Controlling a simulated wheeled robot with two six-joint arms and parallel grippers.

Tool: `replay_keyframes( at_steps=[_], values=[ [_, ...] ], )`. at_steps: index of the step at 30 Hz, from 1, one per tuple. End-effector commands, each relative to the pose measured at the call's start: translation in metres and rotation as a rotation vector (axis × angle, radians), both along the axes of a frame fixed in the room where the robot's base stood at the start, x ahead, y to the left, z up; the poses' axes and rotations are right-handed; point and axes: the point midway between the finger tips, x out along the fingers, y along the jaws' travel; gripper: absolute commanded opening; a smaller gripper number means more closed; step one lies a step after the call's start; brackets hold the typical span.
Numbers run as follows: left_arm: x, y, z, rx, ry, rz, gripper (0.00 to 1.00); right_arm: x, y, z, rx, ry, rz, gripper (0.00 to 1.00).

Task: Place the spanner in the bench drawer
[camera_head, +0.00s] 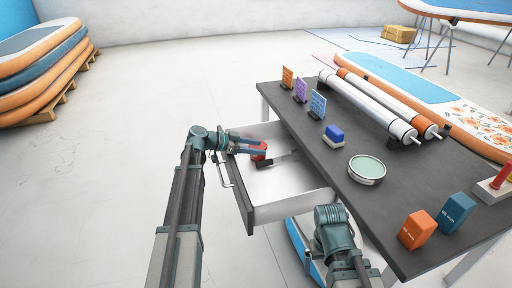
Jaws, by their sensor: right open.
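The bench drawer (292,211) is pulled open on the left side of the dark-topped bench. My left gripper (262,149) reaches in from the left over the drawer's far part, its fingers beside a small red part. A dark, slim piece (279,160) lies right beside that, over the drawer floor; it looks like the spanner, but it is too small to be sure. Whether the fingers grip it is not clear. My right gripper (332,215) is in front of the drawer's near end, at the bench edge; its fingertips are hidden.
Stacked boards (45,65) stand far left. The floor left of the drawer is clear.

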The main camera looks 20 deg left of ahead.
Motion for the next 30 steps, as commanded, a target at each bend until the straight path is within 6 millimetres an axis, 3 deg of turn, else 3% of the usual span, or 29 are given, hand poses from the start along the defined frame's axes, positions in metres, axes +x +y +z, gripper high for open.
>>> replay_keyframes(
  at_steps=[7,13,22,30],
  values=[
    [-0.007,-0.005,-0.006,0.003,0.015,-0.007,0.62,0.0,0.0,-0.004,0.0,0.0,0.0,1.0],
    [-0.008,-0.005,0.012,0.004,0.015,-0.009,0.62,0.0,0.0,0.015,0.0,0.0,0.0,1.0],
    [-0.04,0.05,0.039,0.001,0.009,0.0,0.62,0.0,0.0,0.04,0.0,0.0,0.0,1.0],
    [-0.06,0.082,0.053,0.001,0.007,-0.002,0.62,0.0,0.0,0.054,0.0,0.0,0.0,1.0]
  ],
)
